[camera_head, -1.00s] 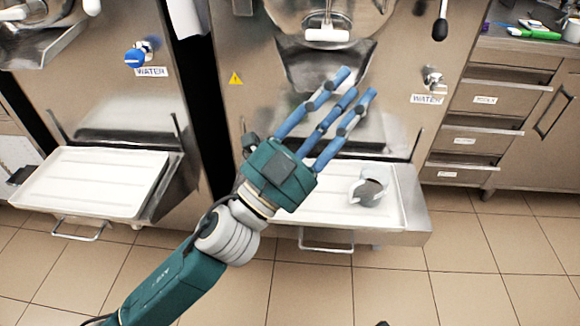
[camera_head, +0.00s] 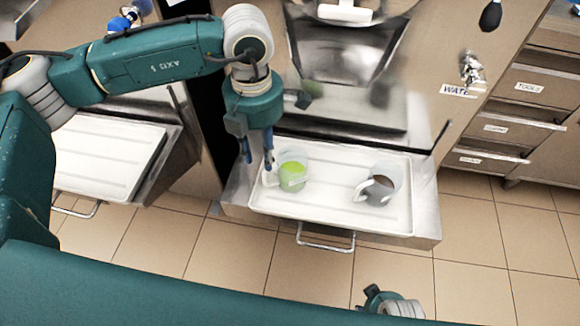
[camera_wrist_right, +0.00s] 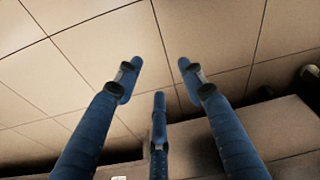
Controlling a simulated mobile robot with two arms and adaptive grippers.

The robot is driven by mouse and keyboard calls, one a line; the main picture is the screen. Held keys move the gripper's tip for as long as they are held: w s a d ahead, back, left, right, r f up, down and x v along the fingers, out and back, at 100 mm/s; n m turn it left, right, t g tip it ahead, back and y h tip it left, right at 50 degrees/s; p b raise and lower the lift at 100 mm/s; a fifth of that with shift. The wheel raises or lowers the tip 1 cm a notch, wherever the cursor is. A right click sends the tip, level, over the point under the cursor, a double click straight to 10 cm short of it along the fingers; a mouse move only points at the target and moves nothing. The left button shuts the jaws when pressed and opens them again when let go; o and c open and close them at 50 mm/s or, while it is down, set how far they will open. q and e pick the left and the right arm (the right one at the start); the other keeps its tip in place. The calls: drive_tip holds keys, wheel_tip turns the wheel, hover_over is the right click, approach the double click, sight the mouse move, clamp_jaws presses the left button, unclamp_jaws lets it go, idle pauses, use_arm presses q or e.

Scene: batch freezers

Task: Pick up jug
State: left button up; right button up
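A clear jug with bright green contents (camera_head: 292,176) stands on the white tray in the head view, its pale handle toward the left. A second clear jug with dark brown contents (camera_head: 380,186) stands to its right, handle toward the lower left. My left gripper (camera_head: 258,162) points down just left of the green jug, close to its handle. Its blue fingers are apart, with nothing seen between them; contact with the handle cannot be told. My right gripper (camera_wrist_right: 157,78) is open and empty over the floor in the wrist view, its three fingers spread.
The white tray (camera_head: 330,212) sits on a metal shelf in front of a batch freezer, a metal handle (camera_head: 325,240) below it. Another white tray (camera_head: 100,160) is at the left. Drawers (camera_head: 510,120) stand at the right.

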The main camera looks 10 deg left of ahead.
sight(264, 172)
use_arm(q)
wheel_tip(264, 172, down, 5)
drive_tip(key=shift+s+f, duration=0.1)
drive_tip(key=shift+s, duration=0.05)
wheel_tip(264, 172, down, 4)
drive_tip(key=shift+d+f+b, duration=0.1)
drive_tip(key=shift+f+b, duration=0.15)
drive_tip(key=shift+b, duration=0.2)
drive_tip(key=shift+f, duration=0.1)
drive_tip(key=shift+c, duration=0.5)
clamp_jaws()
use_arm(e)
drive_tip(key=shift+w+r, duration=0.25)
drive_tip(key=shift+r, duration=1)
